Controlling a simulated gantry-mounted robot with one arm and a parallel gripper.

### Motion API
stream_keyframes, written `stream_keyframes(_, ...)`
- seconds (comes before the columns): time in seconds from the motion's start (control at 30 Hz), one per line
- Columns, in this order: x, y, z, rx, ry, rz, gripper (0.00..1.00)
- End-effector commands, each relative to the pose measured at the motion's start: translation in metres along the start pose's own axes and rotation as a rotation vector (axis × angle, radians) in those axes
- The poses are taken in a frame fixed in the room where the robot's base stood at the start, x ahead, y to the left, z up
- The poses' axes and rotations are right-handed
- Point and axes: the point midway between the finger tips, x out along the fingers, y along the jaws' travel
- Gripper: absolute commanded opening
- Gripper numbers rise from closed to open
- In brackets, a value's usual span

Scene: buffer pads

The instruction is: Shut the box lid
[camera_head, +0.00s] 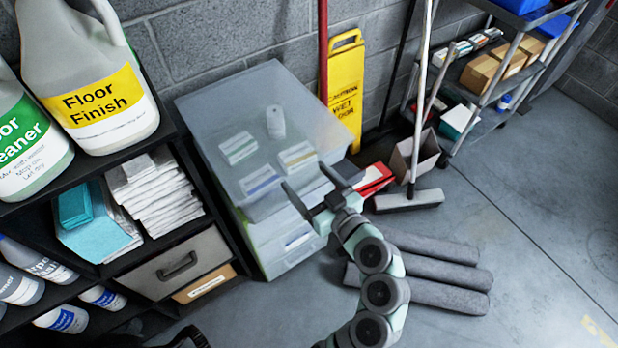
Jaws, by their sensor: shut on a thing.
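A translucent storage box (258,222) stands beside the dark shelf, with its grey see-through lid (225,110) over its top. Pale packs and a small white cylinder (275,122) show through or on the lid; I cannot tell which. My gripper (317,190) is at the lid's near right edge, with its two fingers apart and shut on that edge. The exact contact is too small to make out. I cannot tell how far the lid stands from closed.
A dark shelf (185,115) with jugs (92,75), folded cloths and bottles is at the left. Grey rolls (440,272) lie on the floor beside my arm. A broom (408,201), dustpan and yellow sign (346,90) stand behind.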

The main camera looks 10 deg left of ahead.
Motion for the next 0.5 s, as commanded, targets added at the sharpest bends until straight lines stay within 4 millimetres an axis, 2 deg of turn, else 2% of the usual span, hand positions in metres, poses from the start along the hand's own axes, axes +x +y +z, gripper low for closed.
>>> stream_keyframes(0.03, 0.0013, -0.0011, 0.0138, 0.010, -0.026, -0.003, 0.09)
stream_keyframes(0.07, 0.0013, -0.0012, 0.0140, 0.010, -0.027, -0.003, 0.82)
stream_keyframes(0.27, 0.0010, -0.0005, 0.0104, 0.007, -0.020, -0.001, 0.99)
stream_keyframes(0.5, 0.0002, 0.0003, 0.0071, 0.005, -0.015, 0.001, 1.00)
